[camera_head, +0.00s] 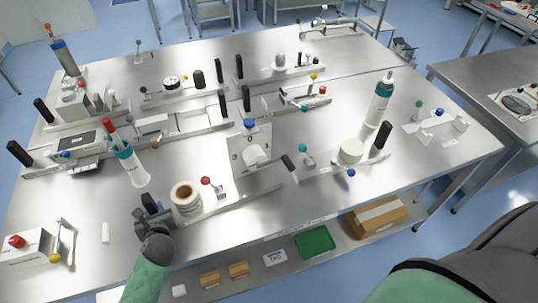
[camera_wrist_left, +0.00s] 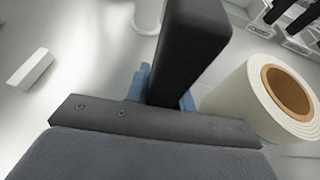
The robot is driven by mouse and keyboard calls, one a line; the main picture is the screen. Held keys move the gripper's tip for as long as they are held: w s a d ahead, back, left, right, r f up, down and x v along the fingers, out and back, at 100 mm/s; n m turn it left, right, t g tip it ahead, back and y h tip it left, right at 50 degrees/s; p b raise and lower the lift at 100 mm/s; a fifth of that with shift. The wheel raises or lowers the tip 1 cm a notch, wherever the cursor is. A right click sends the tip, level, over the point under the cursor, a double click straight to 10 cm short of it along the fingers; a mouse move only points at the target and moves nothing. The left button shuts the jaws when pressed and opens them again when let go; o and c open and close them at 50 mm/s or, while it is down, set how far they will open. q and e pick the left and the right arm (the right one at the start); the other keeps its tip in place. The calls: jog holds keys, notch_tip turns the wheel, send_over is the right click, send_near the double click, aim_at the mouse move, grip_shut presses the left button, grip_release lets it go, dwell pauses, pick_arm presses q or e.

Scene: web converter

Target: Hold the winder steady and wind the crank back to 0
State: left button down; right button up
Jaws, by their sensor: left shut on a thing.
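The winder is a long grey metal base (camera_head: 235,202) near the table's front edge. It carries a white paper roll (camera_head: 186,197) with a brown core, a red-knobbed lever (camera_head: 206,181) and an upright plate (camera_head: 240,165) with a white hub (camera_head: 256,155). A blue knob (camera_head: 250,123) shows at the plate's top; I cannot tell for certain whether it is the crank's. Plate markings are too small to read. My left gripper (camera_head: 151,212) is shut on the black handle (camera_wrist_left: 188,50) at the winder's left end, beside the roll (camera_wrist_left: 285,95). My right gripper is out of view.
A box with a red button (camera_head: 22,248) and a small white block (camera_head: 105,232) lie to the left. Another station with a white roll (camera_head: 350,152) stands right of the winder.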

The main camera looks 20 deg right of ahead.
pick_arm(q)
jog(key=shift+s+f, duration=0.1)
jog(key=shift+f, duration=0.3)
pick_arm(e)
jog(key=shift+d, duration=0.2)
